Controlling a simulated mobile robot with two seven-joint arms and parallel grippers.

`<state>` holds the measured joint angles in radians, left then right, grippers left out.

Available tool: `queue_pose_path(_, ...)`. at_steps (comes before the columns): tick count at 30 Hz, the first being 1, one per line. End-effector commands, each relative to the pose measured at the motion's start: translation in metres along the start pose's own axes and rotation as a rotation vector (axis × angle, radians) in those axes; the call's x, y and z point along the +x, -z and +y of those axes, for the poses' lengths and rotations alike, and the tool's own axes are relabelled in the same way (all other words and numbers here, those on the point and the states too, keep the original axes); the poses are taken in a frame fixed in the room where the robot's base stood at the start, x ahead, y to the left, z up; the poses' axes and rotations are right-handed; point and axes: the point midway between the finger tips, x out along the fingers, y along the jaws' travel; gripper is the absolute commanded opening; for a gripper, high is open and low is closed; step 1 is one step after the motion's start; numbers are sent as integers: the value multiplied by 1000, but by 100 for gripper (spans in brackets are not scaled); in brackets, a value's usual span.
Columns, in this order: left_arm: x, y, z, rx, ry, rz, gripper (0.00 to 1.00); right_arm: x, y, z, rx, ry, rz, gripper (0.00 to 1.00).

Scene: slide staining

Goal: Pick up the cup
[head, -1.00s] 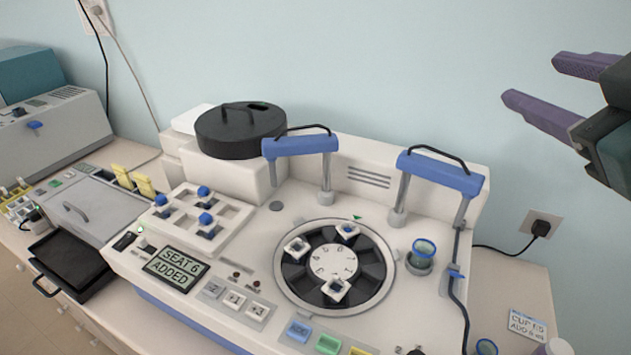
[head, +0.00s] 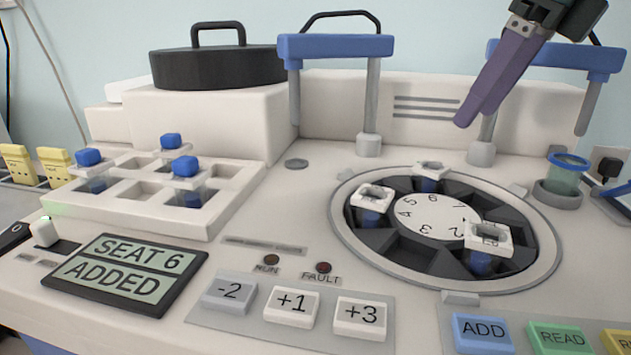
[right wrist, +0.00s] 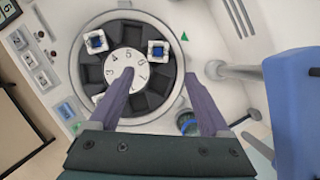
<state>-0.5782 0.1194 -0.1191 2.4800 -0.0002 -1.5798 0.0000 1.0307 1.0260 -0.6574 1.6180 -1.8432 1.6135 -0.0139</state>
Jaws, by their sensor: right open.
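The cup (head: 567,172) is a clear greenish cup with a blue rim. It stands upright in a round grey holder at the right of the machine top in the head view. It also shows in the right wrist view (right wrist: 187,122), partly hidden behind a finger. My right gripper (head: 468,116) hangs above the back of the machine, left of the cup and apart from it. In the right wrist view its two purple fingers (right wrist: 153,82) are spread with nothing between them. My left gripper is not in view.
A round carousel (head: 345,215) with several white-topped holders lies left of the cup. Blue-topped posts with handles, like the left one (head: 335,46), stand at the back. A rack (head: 225,210) with blue-capped vials is at left. The display (head: 125,272) reads "SEAT 6 ADDED".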

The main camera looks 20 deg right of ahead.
Motion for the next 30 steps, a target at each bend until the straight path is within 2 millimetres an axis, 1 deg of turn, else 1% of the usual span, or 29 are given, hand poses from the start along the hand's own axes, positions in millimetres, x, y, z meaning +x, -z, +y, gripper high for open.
queue_pose_path(6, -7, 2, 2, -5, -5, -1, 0, 31, -1, 1, 0, -3, 6, 81)
queue_pose_path(11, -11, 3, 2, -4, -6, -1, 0, 44, -3, 2, -1, -5, 4, 81)
queue_pose_path(16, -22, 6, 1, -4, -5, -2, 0, 69, -10, 6, -1, -7, 5, 81)
queue_pose_path(19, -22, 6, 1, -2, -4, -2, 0, 84, -9, 5, 0, -5, 3, 81)
queue_pose_path(22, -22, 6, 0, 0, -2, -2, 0, 91, -9, 5, -2, -4, 2, 81)
queue_pose_path(28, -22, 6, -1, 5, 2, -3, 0, 92, -9, 4, -2, -3, 1, 81)
queue_pose_path(29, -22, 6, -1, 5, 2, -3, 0, 92, -9, 4, -2, -3, 1, 79)
queue_pose_path(30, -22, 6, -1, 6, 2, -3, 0, 92, -9, 4, -2, -3, 1, 74)
